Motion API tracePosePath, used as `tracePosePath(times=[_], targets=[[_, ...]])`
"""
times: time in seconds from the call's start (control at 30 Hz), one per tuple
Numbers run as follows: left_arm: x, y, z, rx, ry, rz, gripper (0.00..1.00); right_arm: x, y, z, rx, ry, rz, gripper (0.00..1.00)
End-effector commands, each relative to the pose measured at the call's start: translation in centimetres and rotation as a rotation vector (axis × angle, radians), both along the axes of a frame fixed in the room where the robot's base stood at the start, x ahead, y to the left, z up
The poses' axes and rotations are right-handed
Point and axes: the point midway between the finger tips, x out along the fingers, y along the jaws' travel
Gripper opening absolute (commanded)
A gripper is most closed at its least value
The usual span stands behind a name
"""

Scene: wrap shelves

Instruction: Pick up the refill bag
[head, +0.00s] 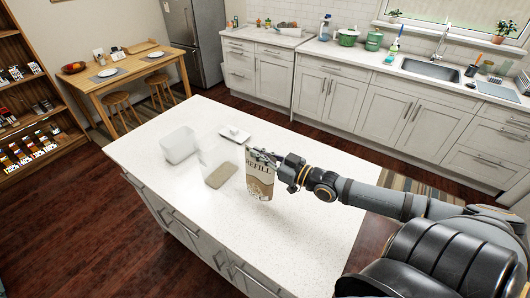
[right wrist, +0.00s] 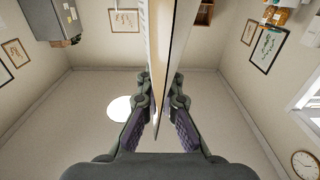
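The refill bag (head: 260,182) is a white and tan pack with "REFILL" printed on it, upright at the island's middle. My right gripper (head: 267,157) reaches in from the right and is at the bag's upper part. In the right wrist view the bag (right wrist: 164,50) runs between the two fingers (right wrist: 160,92), which press against it from both sides near their tips. I cannot tell whether the bag's bottom touches the counter. My left gripper is not in view.
On the white island (head: 300,235), left of the bag, stand a clear container with brown contents (head: 219,175), an empty translucent bin (head: 179,145) and a whitish lid (head: 235,134). The island's front and right parts are clear.

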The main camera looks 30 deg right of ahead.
Motion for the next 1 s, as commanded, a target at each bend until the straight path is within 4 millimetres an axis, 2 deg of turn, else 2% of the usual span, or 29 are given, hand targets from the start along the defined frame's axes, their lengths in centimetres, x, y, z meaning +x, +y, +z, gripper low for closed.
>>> tracePosePath(times=[0.03,0.17,0.23,0.4,0.6,0.8,1.0], targets=[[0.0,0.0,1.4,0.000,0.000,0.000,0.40,-0.1,0.7,1.7,0.006,-0.005,0.000,0.00],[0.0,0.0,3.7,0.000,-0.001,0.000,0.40,-0.3,2.6,4.3,0.008,-0.005,0.000,0.00],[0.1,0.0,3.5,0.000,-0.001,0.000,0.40,-0.5,3.8,4.2,0.010,-0.006,-0.002,0.00],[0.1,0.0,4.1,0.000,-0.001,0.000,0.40,-0.9,6.7,5.4,0.009,-0.007,-0.001,0.00],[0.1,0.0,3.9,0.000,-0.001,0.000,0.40,-1.3,9.4,6.4,0.006,-0.006,-0.001,0.00],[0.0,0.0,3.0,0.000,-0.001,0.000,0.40,-1.6,11.0,6.8,0.002,-0.006,0.001,0.00],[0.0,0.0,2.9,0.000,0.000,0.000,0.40,-1.6,11.4,7.2,0.001,-0.004,0.001,0.00]])
